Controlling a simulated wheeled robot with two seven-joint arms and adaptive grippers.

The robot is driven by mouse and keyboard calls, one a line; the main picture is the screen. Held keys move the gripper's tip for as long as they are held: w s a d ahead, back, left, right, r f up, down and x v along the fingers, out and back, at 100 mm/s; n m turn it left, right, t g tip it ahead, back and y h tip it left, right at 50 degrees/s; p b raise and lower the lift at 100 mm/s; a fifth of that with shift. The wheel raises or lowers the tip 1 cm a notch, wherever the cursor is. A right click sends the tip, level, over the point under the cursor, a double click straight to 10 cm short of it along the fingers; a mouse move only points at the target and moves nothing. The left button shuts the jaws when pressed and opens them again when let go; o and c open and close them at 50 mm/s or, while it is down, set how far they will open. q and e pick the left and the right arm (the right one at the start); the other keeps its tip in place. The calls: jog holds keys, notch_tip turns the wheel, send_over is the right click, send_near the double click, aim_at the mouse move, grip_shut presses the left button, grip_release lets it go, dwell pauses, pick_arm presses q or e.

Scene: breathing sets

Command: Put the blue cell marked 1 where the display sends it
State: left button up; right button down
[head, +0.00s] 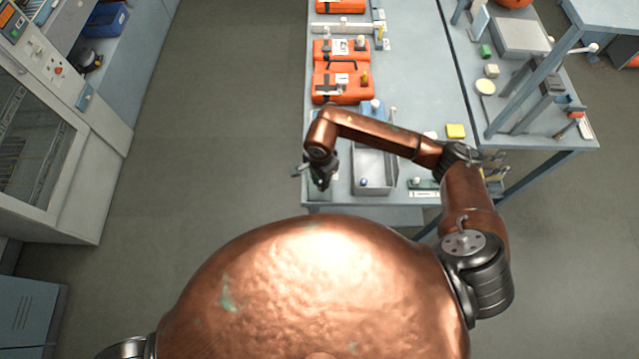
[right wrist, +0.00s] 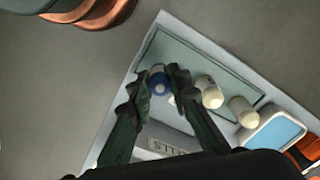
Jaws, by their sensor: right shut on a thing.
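The blue cell (right wrist: 158,84) shows in the right wrist view as a blue and white cylinder between my right fingertips; I cannot read its mark. In the head view my right gripper (head: 319,182) hangs over the table's near left corner. Two cream-topped cells (right wrist: 210,93) (right wrist: 243,112) stand beside the fingers. A pale blue screen (right wrist: 276,135), apparently the display, shows no readable text. My left gripper is out of view.
A grey open bin (head: 374,171) with a small blue-topped item (head: 364,182) stands right of my gripper. Orange cases (head: 342,84) lie farther back. A yellow block (head: 455,131) is on the right. The floor left of the table is clear.

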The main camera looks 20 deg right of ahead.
aim_at(319, 186)
jog(key=shift+w+a+f, duration=0.1)
jog(key=shift+w+f, duration=0.1)
jog(key=shift+f, duration=0.05)
notch_tip(319, 186, down, 3)
jog(key=shift+w+f+p, duration=0.1)
jog(key=shift+f+p, duration=0.1)
jog(key=shift+p, duration=0.5)
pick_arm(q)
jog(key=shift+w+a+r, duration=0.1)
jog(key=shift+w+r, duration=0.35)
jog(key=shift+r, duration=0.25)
pick_arm(e)
jog(key=shift+f, duration=0.1)
jog(key=shift+f, duration=0.1)
jog(key=c, duration=1.8)
grip_release()
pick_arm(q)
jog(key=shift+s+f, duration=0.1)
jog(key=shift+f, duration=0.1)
